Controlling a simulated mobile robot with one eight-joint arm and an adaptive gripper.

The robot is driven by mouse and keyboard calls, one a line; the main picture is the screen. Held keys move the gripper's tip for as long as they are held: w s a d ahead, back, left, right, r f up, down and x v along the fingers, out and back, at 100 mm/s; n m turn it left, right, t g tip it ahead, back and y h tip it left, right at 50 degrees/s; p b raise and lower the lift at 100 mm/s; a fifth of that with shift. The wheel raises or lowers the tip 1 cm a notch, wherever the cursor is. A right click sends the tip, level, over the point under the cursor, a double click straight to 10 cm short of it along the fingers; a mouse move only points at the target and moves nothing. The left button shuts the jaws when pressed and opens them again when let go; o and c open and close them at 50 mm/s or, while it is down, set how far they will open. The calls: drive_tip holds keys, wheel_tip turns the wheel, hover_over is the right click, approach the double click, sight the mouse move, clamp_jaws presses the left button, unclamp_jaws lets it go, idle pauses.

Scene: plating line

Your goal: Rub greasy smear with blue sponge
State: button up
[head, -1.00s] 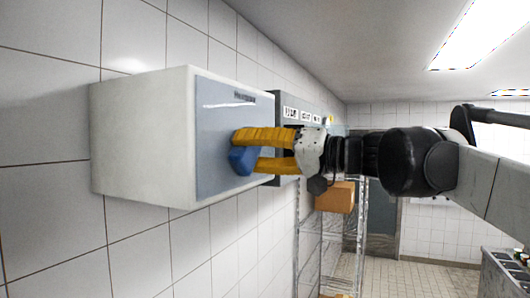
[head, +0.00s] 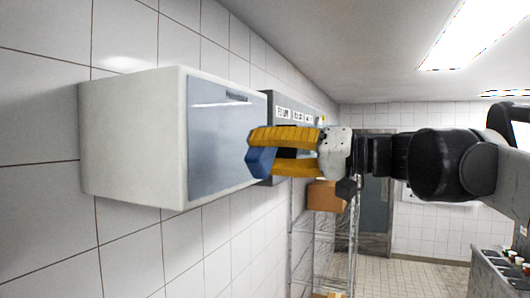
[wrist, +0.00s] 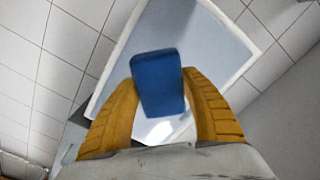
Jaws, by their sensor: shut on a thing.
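The blue sponge (head: 260,162) is held between the yellow fingers of my gripper (head: 266,152), which is shut on it. In the wrist view the sponge (wrist: 158,80) sits upright between both fingertips, in front of a grey-blue panel (wrist: 190,38). In the head view the sponge is in front of the right part of this panel (head: 225,150) on the white wall box (head: 130,135); it looks slightly apart from it. A small dark mark (head: 237,98) shows near the panel's top; I cannot tell whether it is the greasy smear or a label. No other smear shows clearly.
A grey unit with labels (head: 296,114) is on the tiled wall just beyond the box, close behind my gripper. A wire shelf (head: 352,250) with a brown carton (head: 325,195) stands farther back. A counter with containers (head: 497,268) is at the lower right.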

drive_tip(key=shift+s+d, duration=0.1)
drive_tip(key=shift+d, duration=0.1)
drive_tip(key=shift+v, duration=1.55)
